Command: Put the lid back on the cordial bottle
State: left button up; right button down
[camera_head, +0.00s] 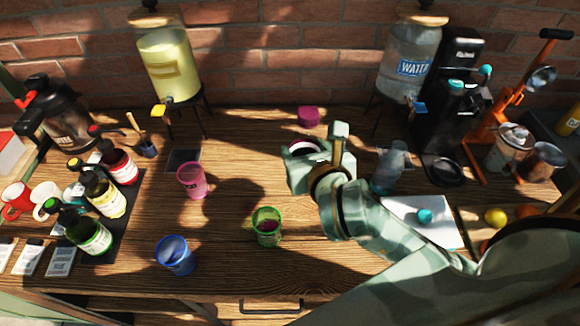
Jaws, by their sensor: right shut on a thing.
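My right gripper (318,158) is shut on a round thing (306,147) with a pale rim and dark purple inside, held over the middle of the table. The gripper hides part of it, so I cannot tell its kind for sure. A small teal lid-like piece (425,216) lies on a white sheet (447,235) at the right. A clear bluish vessel (391,168) stands just right of the gripper, partly hidden by my arm. Red (119,165), yellow (110,199) and green (91,235) bottles with dark tops stand at the left. My left gripper is not in view.
Pink (192,182), green (267,226) and blue (176,256) cups stand left of and in front of the gripper. A magenta one (308,116) is behind. Yellow (170,65) and water (408,60) dispensers stand at the back. A black coffee machine (452,115) is back right.

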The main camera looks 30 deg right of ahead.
jog(key=shift+w, duration=0.2)
jog(key=s+f+b+x, duration=0.1)
jog(key=f+b+x, duration=0.1)
jog(key=x, duration=1.3)
jog(key=shift+d+f+b, duration=0.3)
jog(key=shift+f+b, duration=0.1)
jog(key=shift+f, duration=0.35)
jog(key=shift+w, duration=0.1)
jog(key=shift+w+f+b, duration=0.15)
jog(key=shift+f+b, duration=0.1)
jog(key=shift+f, duration=0.65)
jog(key=shift+w+f+b, duration=0.1)
jog(key=shift+f+b, duration=0.1)
jog(key=shift+f, duration=0.7)
